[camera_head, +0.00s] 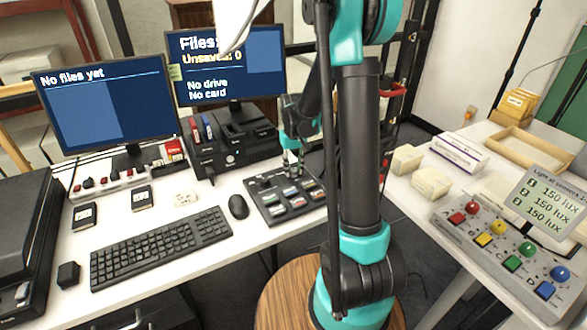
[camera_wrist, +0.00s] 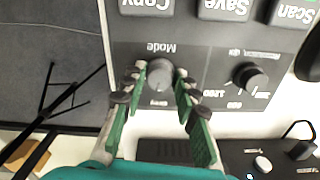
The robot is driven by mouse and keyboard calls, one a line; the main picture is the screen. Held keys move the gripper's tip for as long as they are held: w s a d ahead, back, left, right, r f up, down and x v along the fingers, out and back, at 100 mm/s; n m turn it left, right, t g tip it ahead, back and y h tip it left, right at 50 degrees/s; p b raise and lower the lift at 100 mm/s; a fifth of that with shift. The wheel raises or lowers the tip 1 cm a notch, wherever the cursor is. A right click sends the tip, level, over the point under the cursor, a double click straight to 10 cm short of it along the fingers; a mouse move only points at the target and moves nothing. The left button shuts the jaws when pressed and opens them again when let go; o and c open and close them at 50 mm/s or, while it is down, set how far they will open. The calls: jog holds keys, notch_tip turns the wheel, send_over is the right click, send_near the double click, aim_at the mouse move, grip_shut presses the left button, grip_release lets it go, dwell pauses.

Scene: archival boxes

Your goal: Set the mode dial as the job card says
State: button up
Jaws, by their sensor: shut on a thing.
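The mode dial (camera_wrist: 160,74) is a round grey knob on a dark control panel (camera_wrist: 205,62), with the label "Mode" upside down beside it in the wrist view. A small label at its other side seems to read "Grey". My gripper (camera_wrist: 160,80) has its green-padded fingers on both sides of the dial, shut on it. In the head view my gripper (camera_head: 291,168) reaches down to the far edge of the panel (camera_head: 270,211), and the dial is too small to read. I cannot make out a job card for certain.
A black resolution dial (camera_wrist: 250,78) sits beside the mode dial, and Copy, Save and Scan keys (camera_wrist: 224,8) line the panel. A mouse (camera_head: 238,206) and keyboard (camera_head: 160,247) lie left of the panel.

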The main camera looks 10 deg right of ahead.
aim_at(294, 170)
jog(key=shift+n, duration=1.6)
jog(key=o, duration=1.2)
jog(key=shift+c, duration=0.2)
jog(key=shift+r, duration=0.1)
notch_tip(294, 170, up, 12)
jog(key=shift+s, duration=0.1)
jog(key=s+d+f+m+t, duration=0.2)
jog(key=s+f, duration=0.2)
jog(key=s, duration=0.7)
jog(key=s+d+f+m+t, duration=0.2)
jog(key=s+f, duration=0.3)
jog(key=s, duration=0.6)
jog(key=shift+m, duration=0.4)
